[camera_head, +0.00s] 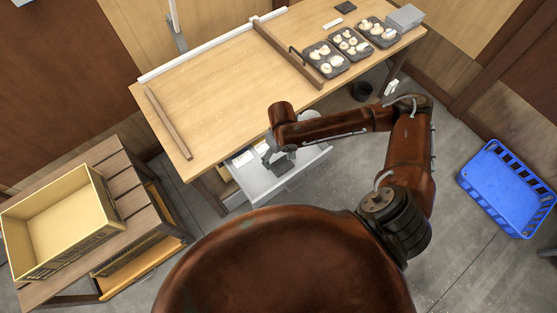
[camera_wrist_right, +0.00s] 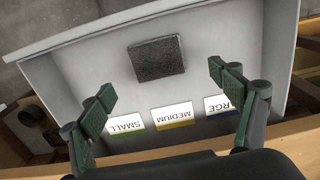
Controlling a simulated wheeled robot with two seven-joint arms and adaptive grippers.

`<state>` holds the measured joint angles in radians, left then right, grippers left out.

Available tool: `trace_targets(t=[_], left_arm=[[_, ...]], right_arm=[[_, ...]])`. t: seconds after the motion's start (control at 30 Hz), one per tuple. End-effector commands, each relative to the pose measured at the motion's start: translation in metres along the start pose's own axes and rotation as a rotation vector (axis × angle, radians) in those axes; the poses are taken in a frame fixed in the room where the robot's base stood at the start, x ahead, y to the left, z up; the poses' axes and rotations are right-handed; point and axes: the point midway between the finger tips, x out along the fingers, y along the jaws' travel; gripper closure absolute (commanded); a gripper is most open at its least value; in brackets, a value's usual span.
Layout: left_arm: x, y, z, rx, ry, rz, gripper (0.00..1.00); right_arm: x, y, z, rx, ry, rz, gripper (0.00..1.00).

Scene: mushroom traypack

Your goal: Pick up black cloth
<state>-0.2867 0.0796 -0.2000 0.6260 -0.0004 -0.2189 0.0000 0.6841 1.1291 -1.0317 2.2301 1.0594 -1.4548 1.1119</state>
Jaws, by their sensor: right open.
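The black cloth (camera_wrist_right: 158,59) is a dark, folded square lying flat in the open white drawer (camera_wrist_right: 95,72) in the right wrist view. My right gripper (camera_wrist_right: 163,84) is open, its two green-padded fingers apart on either side of and nearer than the cloth, not touching it. In the head view my right gripper (camera_head: 270,153) reaches down over the drawer (camera_head: 262,189) below the table's front edge. A dark patch beside it there may be the cloth or part of the gripper; I cannot tell. My left gripper is not in view.
Labels reading SMALL, MEDIUM and LARGE (partly hidden) (camera_wrist_right: 174,117) lie in the drawer. The wooden table (camera_head: 225,85) holds mushroom trays (camera_head: 326,59) at the right and is clear at the left. A yellow crate (camera_head: 62,215) stands left; a blue crate (camera_head: 507,188) is on the floor right.

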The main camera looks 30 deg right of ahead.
Motion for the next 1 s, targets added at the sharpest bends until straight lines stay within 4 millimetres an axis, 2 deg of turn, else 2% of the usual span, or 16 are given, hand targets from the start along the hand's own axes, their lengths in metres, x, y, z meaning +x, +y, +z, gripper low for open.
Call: trace_targets(t=[0.03, 0.2, 0.3, 0.53, 0.77, 1.0], left_arm=[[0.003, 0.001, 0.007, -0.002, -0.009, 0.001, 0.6], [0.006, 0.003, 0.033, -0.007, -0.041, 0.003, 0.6], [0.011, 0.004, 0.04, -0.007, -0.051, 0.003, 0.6], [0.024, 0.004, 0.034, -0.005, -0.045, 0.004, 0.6], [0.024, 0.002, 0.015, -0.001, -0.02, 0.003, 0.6], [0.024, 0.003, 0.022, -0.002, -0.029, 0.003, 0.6]], right_arm=[[0.009, 0.002, 0.003, 0.005, -0.005, 0.001, 0.16], [0.021, 0.005, 0.003, 0.012, -0.001, 0.001, 0.16], [0.034, 0.006, 0.003, 0.013, -0.004, 0.001, 0.16], [0.066, 0.005, 0.001, 0.011, -0.003, 0.001, 0.16], [0.067, 0.004, -0.001, 0.008, 0.0, 0.001, 0.16], [0.067, 0.004, -0.001, 0.007, 0.0, 0.001, 0.31]])
